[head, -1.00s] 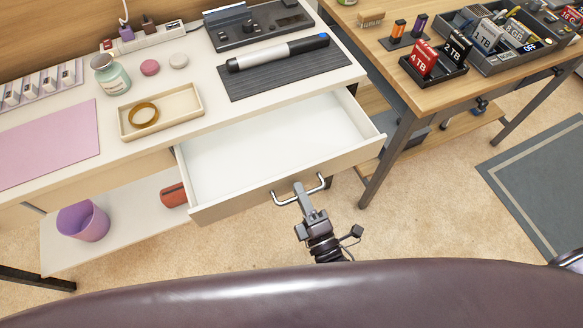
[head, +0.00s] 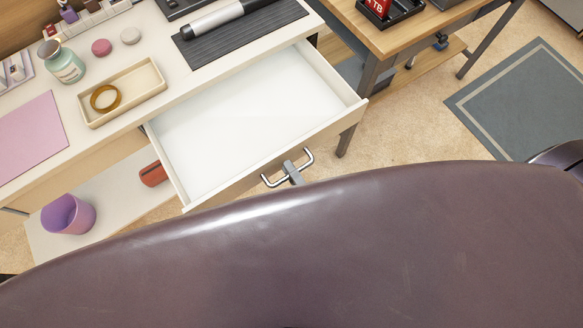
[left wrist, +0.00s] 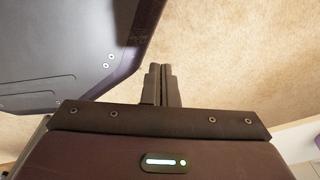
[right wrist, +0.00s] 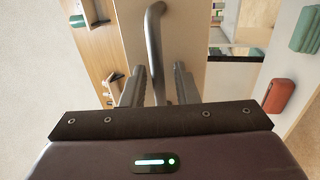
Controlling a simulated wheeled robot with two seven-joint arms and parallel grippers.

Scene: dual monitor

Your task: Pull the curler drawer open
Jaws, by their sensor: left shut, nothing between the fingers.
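The curler drawer (head: 235,120) is pulled out of the white desk in the head view, and its pale inside is empty. Its silver handle (head: 306,160) is on the drawer front. My right gripper (head: 292,172) is at the middle of the handle, mostly hidden behind my own body. My left gripper (left wrist: 160,72) is shut and empty over the beige carpet in the left wrist view. It is not visible in the head view.
The desk top holds a tray (head: 148,77) with a gold ring, a green jar (head: 66,64), a pink mat (head: 30,137) and a dark ribbed mat (head: 240,33). A purple bin (head: 68,214) stands on the lower shelf. A wooden table (head: 400,38) is at the right.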

